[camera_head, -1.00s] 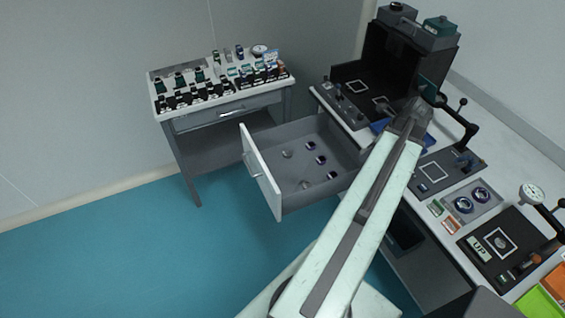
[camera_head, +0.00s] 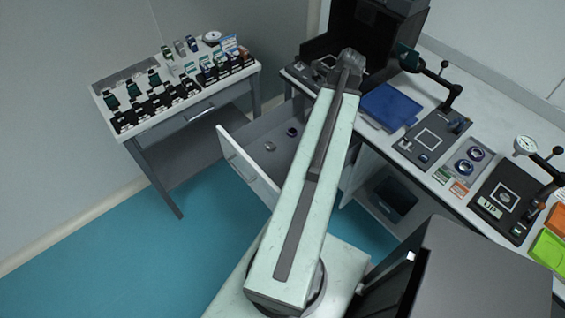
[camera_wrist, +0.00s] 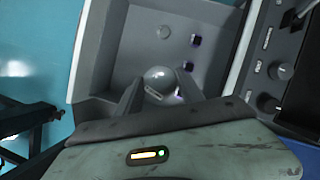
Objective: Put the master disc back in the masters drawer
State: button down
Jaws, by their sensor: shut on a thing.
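My gripper (camera_wrist: 160,90) is shut on a shiny silver master disc (camera_wrist: 158,76), which shows between its two fingers in the wrist view. A small pale label shows on the disc. Behind them is the open masters drawer (camera_wrist: 96,45), with its grey floor and a few small pieces on it. In the head view the drawer (camera_head: 236,160) stands pulled out under the bench. My arm crosses in front of it and hides its right part. The held disc and my fingertips are hidden in the head view. I cannot tell the height of the disc above the drawer floor.
A small grey round piece (camera_head: 269,146) and a dark-rimmed piece (camera_head: 291,132) lie in the drawer. The bench at right holds a blue tray (camera_head: 390,106) and a dial gauge (camera_head: 525,146).

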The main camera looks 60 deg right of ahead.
jog(key=w+a+f+n+b, duration=0.1)
jog(key=w+f+b, duration=0.2)
jog(key=f+b, duration=0.35)
jog(key=w+a+f+n+y+b, duration=0.1)
jog(key=w+f+b, duration=0.1)
jog(key=f+b, duration=0.45)
jog(key=w+a+f+n+b, duration=0.1)
jog(key=w+f+b, duration=0.2)
jog(key=f+b, duration=0.35)
jog(key=b, duration=0.9)
send_near(283, 161)
jog(key=x, duration=0.6)
jog(key=shift+w+f, duration=0.1)
jog(key=shift+f, duration=0.15)
jog(key=shift+r, duration=0.25)
jog(key=shift+f, duration=0.2)
jog(key=c, duration=0.7)
grip_release()
jog(key=shift+c, duration=0.2)
jog(key=shift+r, duration=0.1)
